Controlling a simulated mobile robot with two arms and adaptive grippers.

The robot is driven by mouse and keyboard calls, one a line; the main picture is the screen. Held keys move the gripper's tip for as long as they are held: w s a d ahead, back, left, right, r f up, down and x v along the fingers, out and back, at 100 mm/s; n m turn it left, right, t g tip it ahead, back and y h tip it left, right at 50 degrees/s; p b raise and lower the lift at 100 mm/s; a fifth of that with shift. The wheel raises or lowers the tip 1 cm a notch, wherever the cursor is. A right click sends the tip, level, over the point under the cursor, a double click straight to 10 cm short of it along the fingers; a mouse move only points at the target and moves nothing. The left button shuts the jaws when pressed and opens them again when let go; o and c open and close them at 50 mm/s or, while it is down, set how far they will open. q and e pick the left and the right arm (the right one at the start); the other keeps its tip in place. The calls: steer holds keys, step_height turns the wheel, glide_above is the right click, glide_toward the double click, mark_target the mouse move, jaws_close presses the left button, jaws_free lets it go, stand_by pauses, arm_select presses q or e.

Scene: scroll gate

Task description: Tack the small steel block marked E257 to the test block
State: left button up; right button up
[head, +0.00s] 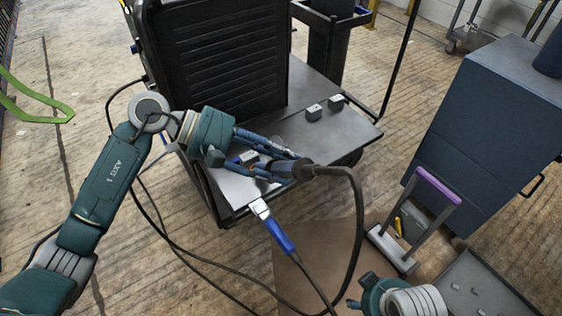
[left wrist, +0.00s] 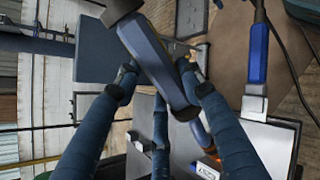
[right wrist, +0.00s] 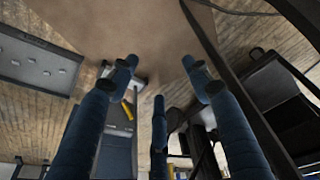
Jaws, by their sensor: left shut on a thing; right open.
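My left gripper (head: 287,163) is shut on a welding torch (head: 312,171) above the cart's front shelf. In the left wrist view the torch's dark blue handle (left wrist: 155,62) lies between the fingers, with an orange part near its lower end. A bright steel plate (head: 232,190) lies on the shelf below. A small block (head: 248,157) shows behind the fingers; a marked block (left wrist: 206,171) shows by the plate in the left wrist view. Two more small steel blocks (head: 314,112) (head: 336,102) sit farther back. Their markings are unreadable. My right gripper (right wrist: 160,75) is open and empty, low at right.
A blue-handled clamp (head: 272,225) grips the plate's front edge. Cables loop over the floor and cart (head: 345,135). A purple-handled frame (head: 437,187), a grey tray (head: 505,290) with small pieces and a blue cabinet (head: 490,130) stand at right.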

mark_target(298, 161)
steer(key=shift+s+r, duration=0.1)
steer(key=shift+r, duration=0.25)
arm_select(q)
steer(key=shift+r+b, duration=0.1)
steer(key=shift+b, duration=0.2)
arm_select(e)
steer(key=shift+v, duration=0.75)
steer(key=shift+s+d+r, duration=0.1)
steer(key=shift+s, duration=0.05)
